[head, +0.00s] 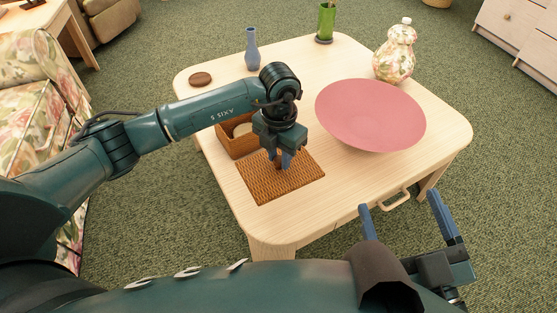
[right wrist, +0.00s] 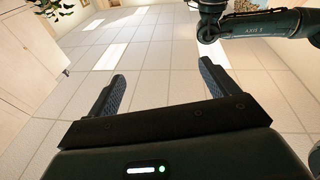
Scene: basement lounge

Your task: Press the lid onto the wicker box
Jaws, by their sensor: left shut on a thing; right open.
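The wicker lid (head: 292,184) is a flat brown woven square at the front left of the table. The wicker box (head: 236,148) stands behind it and to its left, uncovered, with a pale thing inside. My left arm hides part of the box. My left gripper (head: 282,164) points down at the lid's back part and is shut on the lid. Whether the lid touches the table cannot be told. My right gripper (head: 405,208) is open and empty, off the table's front right edge. Its two fingers also show apart in the right wrist view (right wrist: 162,85).
A wide pink bowl (head: 370,115) takes up the right of the light wooden table (head: 300,225). A floral jar (head: 396,55), a blue vase (head: 252,50), a green vase (head: 326,22) and a dark round disc (head: 201,79) stand towards the back. A floral sofa (head: 35,120) is at left.

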